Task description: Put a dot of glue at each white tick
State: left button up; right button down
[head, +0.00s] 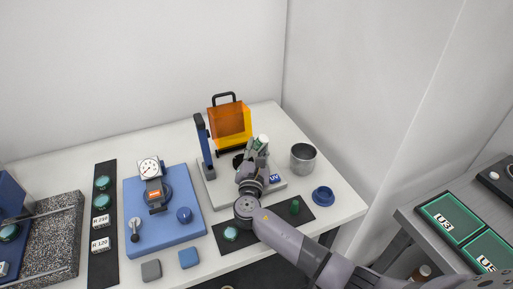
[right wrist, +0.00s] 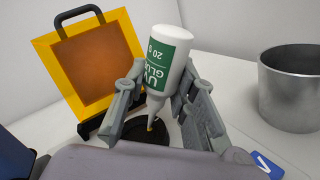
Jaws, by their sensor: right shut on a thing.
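My right gripper (head: 256,158) is shut on the glue bottle (right wrist: 166,58), a white bottle with a green label. It holds the bottle upside down, tilted, with the nozzle pointing down. In the right wrist view the gripper fingers (right wrist: 160,100) flank the bottle. The nozzle tip is over or at a round black holder (right wrist: 133,150) on the UV station's grey base (head: 215,190); I cannot tell whether it touches. A small yellow spot shows by the tip. I cannot make out any white ticks; the gripper and bottle hide much of the holder. My left gripper is not in view.
An orange shield (head: 230,122) and a dark blue post (head: 203,145) stand close by. A metal cup (head: 303,158) and a blue dish (head: 323,196) are to the right. A black mat (head: 262,229) lies in front, a blue gauge stand (head: 158,235) to the left.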

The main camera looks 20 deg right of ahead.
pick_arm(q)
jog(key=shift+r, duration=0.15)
pick_arm(e)
jog(key=shift+r, duration=0.15)
jog(key=shift+r+p, duration=1.65)
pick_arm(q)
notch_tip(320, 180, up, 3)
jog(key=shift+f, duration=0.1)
pick_arm(e)
jog(key=a+n+t+y+b, duration=0.1)
jog(key=n+y, duration=0.1)
jog(key=w+a+f+n+t+y+b, duration=0.1)
jog(key=n+y, duration=0.1)
jog(key=n, duration=0.1)
jog(key=a+n+t+y, duration=0.1)
jog(key=a+n+y, duration=0.1)
jog(key=shift+w+f+n+y+b, duration=0.15)
jog(key=shift+f+n+y+b, duration=0.05)
jog(key=shift+n+y+b, duration=0.2)
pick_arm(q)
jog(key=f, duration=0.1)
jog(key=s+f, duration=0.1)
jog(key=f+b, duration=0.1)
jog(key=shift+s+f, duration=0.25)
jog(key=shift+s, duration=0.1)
pick_arm(e)
jog(key=shift+f, duration=0.4)
